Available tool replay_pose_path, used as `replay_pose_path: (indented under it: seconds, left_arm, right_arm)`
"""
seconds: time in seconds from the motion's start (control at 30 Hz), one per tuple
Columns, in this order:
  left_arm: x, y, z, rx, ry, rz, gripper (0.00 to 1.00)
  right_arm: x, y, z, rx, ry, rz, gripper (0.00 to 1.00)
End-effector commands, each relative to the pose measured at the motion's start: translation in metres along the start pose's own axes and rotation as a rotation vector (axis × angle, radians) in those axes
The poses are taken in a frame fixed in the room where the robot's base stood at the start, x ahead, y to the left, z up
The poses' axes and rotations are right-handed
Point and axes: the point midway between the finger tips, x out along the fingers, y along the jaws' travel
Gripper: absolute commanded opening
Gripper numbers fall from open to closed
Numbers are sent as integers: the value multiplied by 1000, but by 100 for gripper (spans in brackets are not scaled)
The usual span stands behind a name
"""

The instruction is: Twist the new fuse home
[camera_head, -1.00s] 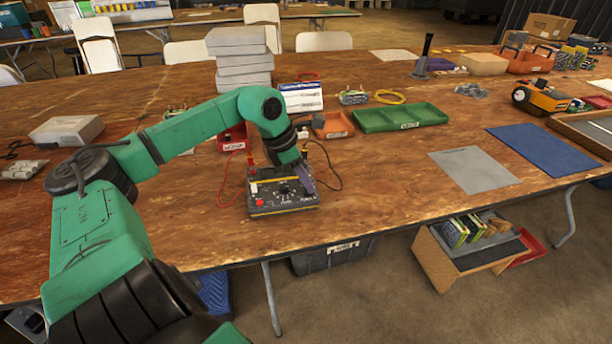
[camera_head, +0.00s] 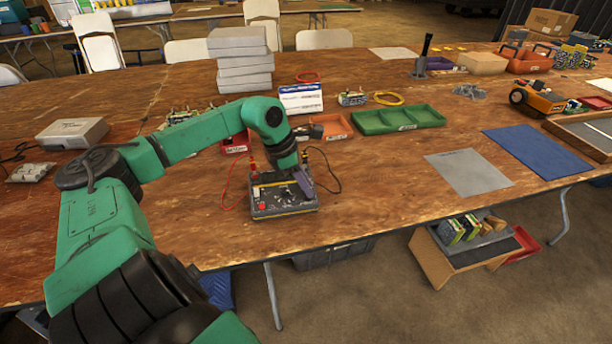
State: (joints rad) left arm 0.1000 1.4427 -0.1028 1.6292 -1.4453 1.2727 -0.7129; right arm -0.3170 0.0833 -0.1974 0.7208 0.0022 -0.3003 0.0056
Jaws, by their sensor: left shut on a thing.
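The dark charger box (camera_head: 284,208) with a yellow stripe along its front stands on the wooden table (camera_head: 400,225). A red and a black lead run from its back, and a red knob shows on its top left. My left gripper (camera_head: 305,192) points down at the right part of the box's top, shut. The fuse is not visible; the fingers and wrist hide that spot. I cannot tell how deep the fuse sits. My right gripper is not in view.
Behind the box are a red bin (camera_head: 236,141), an orange tray (camera_head: 334,127) and a green tray (camera_head: 398,119). A grey mat (camera_head: 467,172) and a blue mat (camera_head: 540,150) lie to the right. The table between box and mats is clear.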

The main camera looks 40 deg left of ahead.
Motion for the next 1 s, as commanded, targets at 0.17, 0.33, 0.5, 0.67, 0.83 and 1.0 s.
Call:
replay_pose_path:
  seconds: [0.17, 0.33, 0.5, 0.67, 0.83, 1.0]
  left_arm:
    - [-1, 0, 0, 11, -1, -5, 0]
    - [-3, 1, 2, 114, -4, -48, 0]
    - [0, 1, 1, 185, -1, -77, 0]
    - [0, 1, 0, 186, 0, -77, 0]
    - [-2, 2, 1, 233, -2, -97, 0]
    - [0, 2, 1, 349, 0, -145, 31]
  right_arm:
    - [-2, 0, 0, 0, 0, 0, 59]
    - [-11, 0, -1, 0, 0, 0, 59]
    - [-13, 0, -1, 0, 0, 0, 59]
    - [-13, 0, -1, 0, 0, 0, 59]
    - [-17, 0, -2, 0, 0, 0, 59]
    - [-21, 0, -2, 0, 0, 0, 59]
